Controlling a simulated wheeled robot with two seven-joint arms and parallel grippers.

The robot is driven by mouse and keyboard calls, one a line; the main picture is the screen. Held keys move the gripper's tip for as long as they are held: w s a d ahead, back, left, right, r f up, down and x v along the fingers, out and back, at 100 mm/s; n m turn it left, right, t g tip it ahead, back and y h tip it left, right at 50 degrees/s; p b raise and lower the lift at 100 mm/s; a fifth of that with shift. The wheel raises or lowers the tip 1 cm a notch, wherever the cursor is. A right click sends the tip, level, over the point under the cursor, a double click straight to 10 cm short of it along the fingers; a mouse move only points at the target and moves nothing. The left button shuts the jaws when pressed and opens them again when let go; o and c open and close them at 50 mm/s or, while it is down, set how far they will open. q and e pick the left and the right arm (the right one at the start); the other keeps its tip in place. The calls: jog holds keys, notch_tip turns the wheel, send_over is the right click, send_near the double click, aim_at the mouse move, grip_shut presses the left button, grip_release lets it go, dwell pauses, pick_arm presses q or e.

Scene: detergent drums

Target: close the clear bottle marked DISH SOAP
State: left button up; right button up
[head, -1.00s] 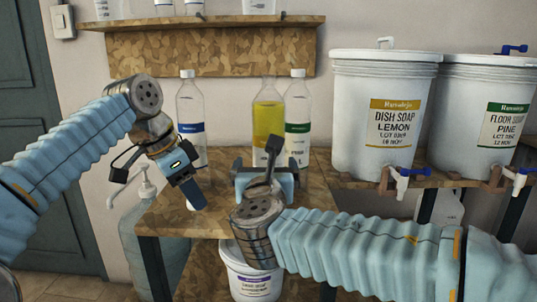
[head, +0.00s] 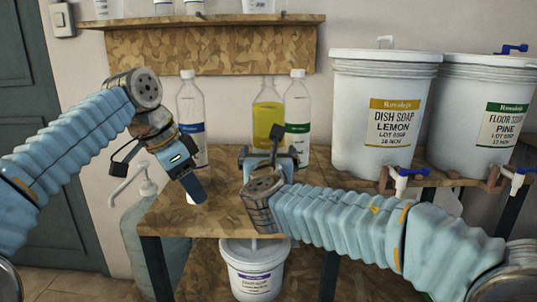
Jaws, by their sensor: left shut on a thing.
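A clear bottle with yellow liquid (head: 267,118) stands at the back of the wooden table, with no cap showing on its neck. Its lower part and any label are hidden behind my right gripper (head: 269,157). That gripper points away from me, low in front of the bottle; its fingertips are hidden, and I cannot tell whether it touches the bottle. My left gripper (head: 196,192) points down over the table's left side, left of the bottle. It is shut on a small white thing (head: 189,199), apparently a cap, mostly hidden by the fingers.
A blue-labelled bottle (head: 191,105) and a green-labelled bottle (head: 298,115), both white-capped, flank the yellow one. The DISH SOAP LEMON drum (head: 376,110) and a FLOOR drum (head: 478,110) stand on the right with taps. A shelf (head: 200,21) hangs above. A white bucket (head: 253,270) is below.

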jog(key=shift+c, duration=0.5)
jog(key=c, duration=1.6)
jog(key=shift+r, duration=0.15)
grip_shut()
jog(key=shift+r, duration=0.1)
